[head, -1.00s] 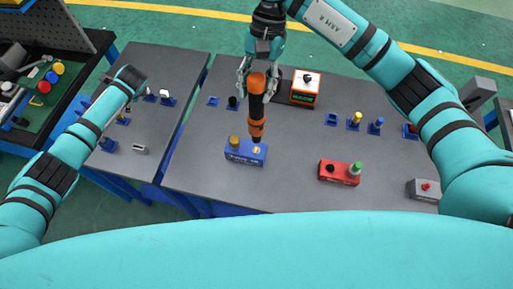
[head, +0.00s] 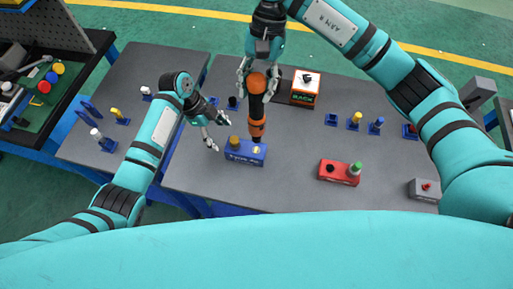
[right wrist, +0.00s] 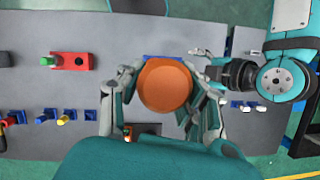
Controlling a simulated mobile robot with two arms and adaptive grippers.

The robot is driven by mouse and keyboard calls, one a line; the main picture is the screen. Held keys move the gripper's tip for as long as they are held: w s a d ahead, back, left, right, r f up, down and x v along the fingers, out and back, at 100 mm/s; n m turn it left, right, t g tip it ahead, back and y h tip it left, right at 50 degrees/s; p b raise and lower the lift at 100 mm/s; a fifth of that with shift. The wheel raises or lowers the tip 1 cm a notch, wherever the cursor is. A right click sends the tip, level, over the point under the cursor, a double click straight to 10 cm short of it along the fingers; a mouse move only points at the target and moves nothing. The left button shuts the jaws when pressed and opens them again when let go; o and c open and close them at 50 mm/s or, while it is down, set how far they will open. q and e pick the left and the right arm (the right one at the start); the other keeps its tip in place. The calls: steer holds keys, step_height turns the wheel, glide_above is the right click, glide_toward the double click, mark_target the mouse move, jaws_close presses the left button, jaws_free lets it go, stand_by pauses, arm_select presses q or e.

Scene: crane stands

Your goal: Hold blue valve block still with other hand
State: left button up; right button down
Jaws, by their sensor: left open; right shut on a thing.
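The blue valve block (head: 245,153) sits on the grey table, with a brass-coloured knob on its left part and a small yellowish fitting on its right. My right gripper (head: 258,82) is shut on an orange and black tool (head: 257,112), held upright with its lower end at or just above the block's right part; contact cannot be told. In the right wrist view the tool's round orange top (right wrist: 165,85) hides most of the block, leaving a blue edge (right wrist: 163,57). My left gripper (head: 216,136) is open and empty, just left of the block and apart from it.
A red block (head: 339,173) with a green-topped part stands to the right, and a grey block (head: 424,190) with a red button beyond it. Several small blue holders stand around. The table front is clear.

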mark_target(230, 148)
arm_select(q)
steer(key=shift+x, duration=4.5)
steer(key=shift+s, duration=0.1)
steer(key=c, duration=1.2)
steer(key=shift+c, duration=0.2)
